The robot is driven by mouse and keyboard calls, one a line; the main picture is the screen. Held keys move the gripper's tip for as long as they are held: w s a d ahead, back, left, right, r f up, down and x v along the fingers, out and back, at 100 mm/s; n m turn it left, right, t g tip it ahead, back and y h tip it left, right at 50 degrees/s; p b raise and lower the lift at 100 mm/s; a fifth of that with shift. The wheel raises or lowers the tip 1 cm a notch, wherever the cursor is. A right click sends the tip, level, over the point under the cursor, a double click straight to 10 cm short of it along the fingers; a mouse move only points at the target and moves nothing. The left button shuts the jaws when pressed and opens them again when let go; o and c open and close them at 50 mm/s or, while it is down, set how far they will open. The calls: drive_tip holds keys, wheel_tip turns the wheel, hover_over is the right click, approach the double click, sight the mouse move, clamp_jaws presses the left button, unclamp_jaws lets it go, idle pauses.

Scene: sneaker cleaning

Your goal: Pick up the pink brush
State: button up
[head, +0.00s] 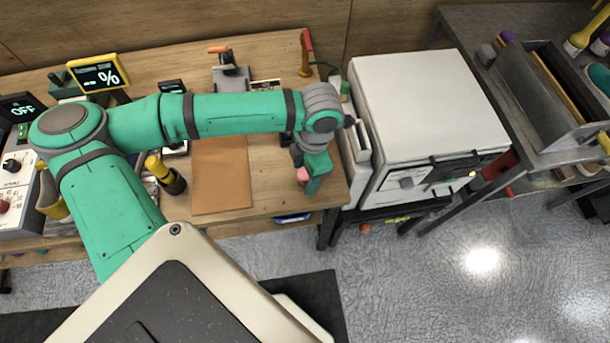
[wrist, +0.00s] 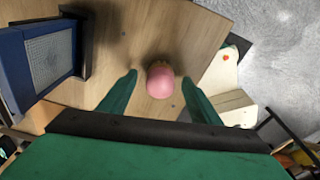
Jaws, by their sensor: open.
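The pink brush (wrist: 161,80) stands on the wooden table in the wrist view, seen from above as a rounded pink shape. It lies between and a little ahead of the two green fingers of my gripper (wrist: 157,92), with a gap on both sides. In the head view the pink brush (head: 302,174) shows as a small pink patch beside my gripper (head: 313,180), near the table's front right corner. My gripper is open and points down over it. Most of the brush is hidden by the gripper in the head view.
A white box-shaped machine (head: 425,105) stands close to the right of my gripper. A brown mat (head: 221,175) lies to its left. A blue box with a grey mesh face (wrist: 48,62) is at the left in the wrist view. Table (head: 268,195) is bare around the brush.

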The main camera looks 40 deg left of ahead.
drive_tip(key=c, duration=1.3)
drive_tip(key=shift+o, duration=0.2)
drive_tip(key=shift+r, duration=0.15)
